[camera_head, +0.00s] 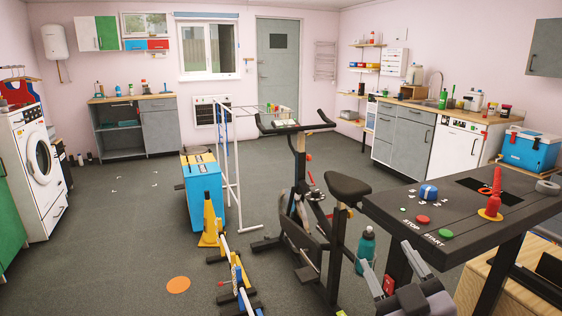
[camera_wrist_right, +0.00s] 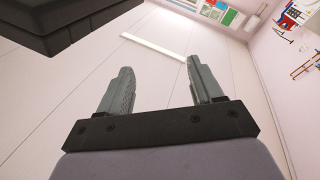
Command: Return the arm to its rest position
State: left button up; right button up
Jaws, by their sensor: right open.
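My right gripper (camera_head: 394,268) shows at the bottom of the head view, right of centre. It is in front of the near left corner of the black table (camera_head: 470,229) in the picture, with its fingers pointing up. In the right wrist view my right gripper (camera_wrist_right: 158,77) has its two grey fingers well apart, with nothing between them. Behind the fingers are pale panels. My left gripper is not in view.
The black table carries a blue round object (camera_head: 428,193), a red cone (camera_head: 494,203) and red and green buttons. An exercise bike (camera_head: 310,205) and a teal bottle (camera_head: 366,250) stand close by. A dark block (camera_wrist_right: 70,22) fills the wrist view's upper left.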

jog(key=s+d+f+m+g+h, duration=0.2)
jog(key=f, duration=0.3)
jog(key=s+d+f+m+g+h, duration=0.1)
jog(key=s+d+f+g, duration=0.15)
jog(key=f, duration=0.25)
jog(key=s+d+f+m+g, duration=0.1)
jog(key=s+f+g, duration=0.55)
jog(key=s, duration=0.35)
jog(key=s+f+m+g, duration=0.1)
jog(key=s+f+g, duration=0.4)
jog(key=s+f, duration=0.4)
jog(key=w+a+f+t+y+p, duration=0.1)
jog(key=w+a+f+t+y, duration=0.1)
jog(key=w+f+t, duration=0.2)
jog(key=shift+w+a+f+t+p, duration=0.25)
jog(key=shift+f+t+p, duration=0.05)
jog(key=shift+f+t, duration=1.1)
